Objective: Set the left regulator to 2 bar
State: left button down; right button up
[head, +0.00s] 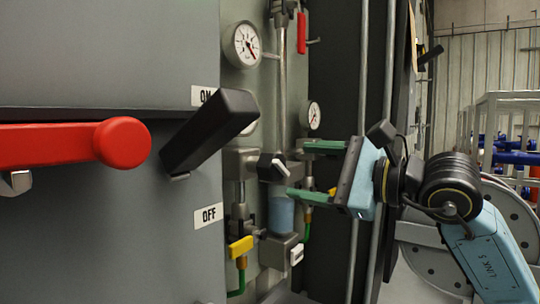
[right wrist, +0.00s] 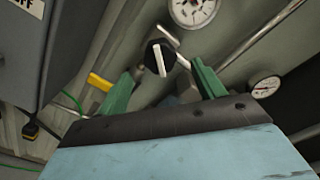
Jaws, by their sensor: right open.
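A black regulator knob (head: 272,167) with a white pointer bar is on the pipework panel; it looks like the left regulator. In the right wrist view the knob (right wrist: 157,58) is ahead of the fingers, its bar tilted. My right gripper (head: 303,172) is open, its green fingers pointing at the knob from the right. In the right wrist view the gripper (right wrist: 163,80) has one finger on each side of the knob, with gaps; I see no contact. A gauge (head: 252,127) by the regulator is mostly hidden behind a black handle. My left gripper is not in view.
The black lever handle (head: 210,130) and a red handle (head: 75,145) stick out from the grey cabinet (head: 100,240) at left. A large gauge (head: 243,45) is above, a small gauge (head: 313,115) to the right. A yellow valve handle (head: 240,247) is below.

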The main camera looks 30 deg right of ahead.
aim_at(283, 168)
jog(key=p+x, duration=0.3)
jog(key=x, duration=0.4)
jog(key=shift+w+r+p, duration=0.1)
jog(key=shift+w+p, duration=0.05)
jog(key=shift+p, duration=0.25)
jog(key=shift+w+a, duration=0.25)
jog(key=shift+w, duration=0.15)
jog(key=c, duration=1)
